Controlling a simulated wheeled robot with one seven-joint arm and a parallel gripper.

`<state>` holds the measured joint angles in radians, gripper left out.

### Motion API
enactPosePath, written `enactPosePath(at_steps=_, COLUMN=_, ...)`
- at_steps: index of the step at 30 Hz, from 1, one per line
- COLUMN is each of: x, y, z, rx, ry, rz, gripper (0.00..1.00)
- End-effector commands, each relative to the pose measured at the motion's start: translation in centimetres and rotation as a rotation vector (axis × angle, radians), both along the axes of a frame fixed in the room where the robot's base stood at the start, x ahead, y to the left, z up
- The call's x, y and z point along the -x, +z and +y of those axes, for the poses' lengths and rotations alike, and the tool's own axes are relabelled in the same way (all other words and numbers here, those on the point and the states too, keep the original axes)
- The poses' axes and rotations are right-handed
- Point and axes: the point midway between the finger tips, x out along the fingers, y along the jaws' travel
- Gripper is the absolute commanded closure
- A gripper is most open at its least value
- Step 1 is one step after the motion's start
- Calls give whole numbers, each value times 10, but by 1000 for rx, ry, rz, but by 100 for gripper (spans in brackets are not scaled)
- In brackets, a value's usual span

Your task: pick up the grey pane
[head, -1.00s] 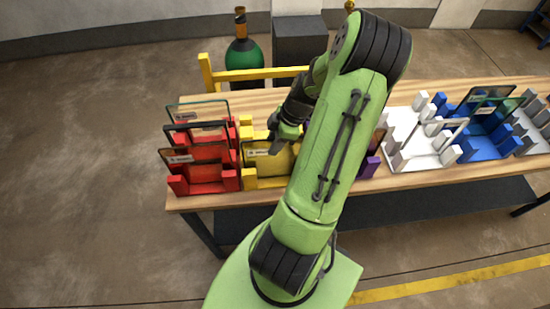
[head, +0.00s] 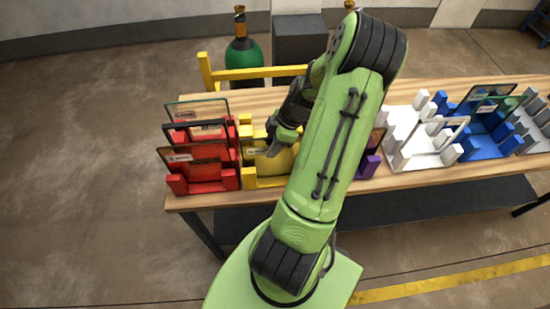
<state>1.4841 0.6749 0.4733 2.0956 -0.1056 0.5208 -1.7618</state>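A clear pane with a small label (head: 254,152) stands in the yellow rack (head: 262,182). Its tint is hard to read, and I cannot tell if it is the grey one. My gripper (head: 272,147) points down at this pane's upper edge and hides its right part. Whether the fingers touch it or are open or shut is not clear.
The red rack (head: 206,187) at left holds a greenish, a black-rimmed and a brownish pane (head: 205,170). The blue rack (head: 482,150) holds dark and green panes. A purple rack (head: 369,166) is partly behind my arm. Bare wooden tabletop (head: 260,102) lies behind the yellow rack.

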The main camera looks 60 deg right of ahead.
Motion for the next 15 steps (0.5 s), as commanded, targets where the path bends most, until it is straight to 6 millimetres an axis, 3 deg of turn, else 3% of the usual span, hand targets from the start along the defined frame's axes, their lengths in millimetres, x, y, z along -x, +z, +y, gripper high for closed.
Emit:
enactPosePath(at_steps=5, x=0, y=0, z=0, rx=0, ry=0, rz=0, gripper=65)
enactPosePath(at_steps=12, x=0, y=0, z=0, rx=0, ry=0, rz=0, gripper=100)
enactPosePath(at_steps=15, x=0, y=0, z=0, rx=0, ry=0, rz=0, gripper=100)
